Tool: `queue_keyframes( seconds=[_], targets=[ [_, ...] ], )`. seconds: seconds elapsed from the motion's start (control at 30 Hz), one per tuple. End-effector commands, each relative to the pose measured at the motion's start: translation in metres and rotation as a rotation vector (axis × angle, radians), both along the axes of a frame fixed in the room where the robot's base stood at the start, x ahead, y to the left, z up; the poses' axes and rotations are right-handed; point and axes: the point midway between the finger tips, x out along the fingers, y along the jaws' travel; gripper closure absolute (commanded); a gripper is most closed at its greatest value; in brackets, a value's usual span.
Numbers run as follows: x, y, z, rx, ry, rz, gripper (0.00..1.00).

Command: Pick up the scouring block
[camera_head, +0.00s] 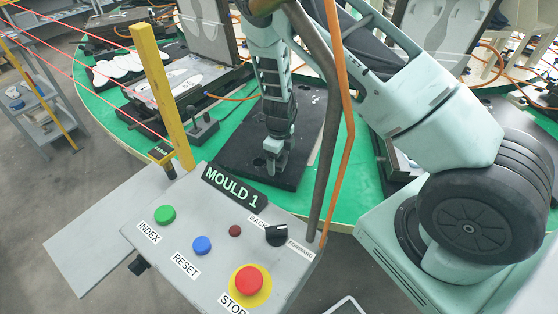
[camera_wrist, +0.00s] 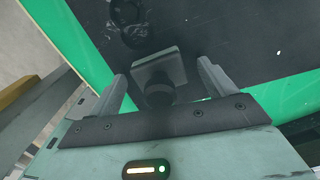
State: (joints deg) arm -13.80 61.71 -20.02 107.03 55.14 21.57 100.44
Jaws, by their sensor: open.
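A grey, squarish block with a dark round knob, which looks like the scouring block (camera_wrist: 160,67), is between my gripper's fingers in the wrist view. My gripper (camera_wrist: 163,74) is open, with one finger on each side of the block and a visible gap on both sides. In the head view my gripper (camera_head: 275,168) points down over the black plate (camera_head: 298,165) on the green carousel. I cannot tell whether the fingers touch the plate.
The control panel (camera_head: 190,220) with coloured buttons stands in front of the carousel. A yellow post (camera_head: 161,95) rises at its left, and a grey pipe with an orange cable (camera_head: 345,100) runs to the right of my gripper. Dark round fittings (camera_wrist: 128,20) lie beyond the block.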

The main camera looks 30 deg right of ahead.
Motion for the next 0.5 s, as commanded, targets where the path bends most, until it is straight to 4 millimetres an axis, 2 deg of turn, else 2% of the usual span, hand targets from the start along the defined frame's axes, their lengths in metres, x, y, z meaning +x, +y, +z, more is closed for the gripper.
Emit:
queue_keyframes(
  seconds=[0.07,0.23,0.27,0.5],
  targets=[
    [-0.0001,-0.0001,0.0001,0.000,0.000,0.000,0.17],
    [-0.0002,-0.0001,0.0002,0.000,0.000,0.000,0.64],
    [-0.0002,-0.0001,0.0003,0.000,0.000,0.000,0.67],
    [0.0000,-0.0001,0.0007,0.000,0.000,0.000,0.67]
  ],
)
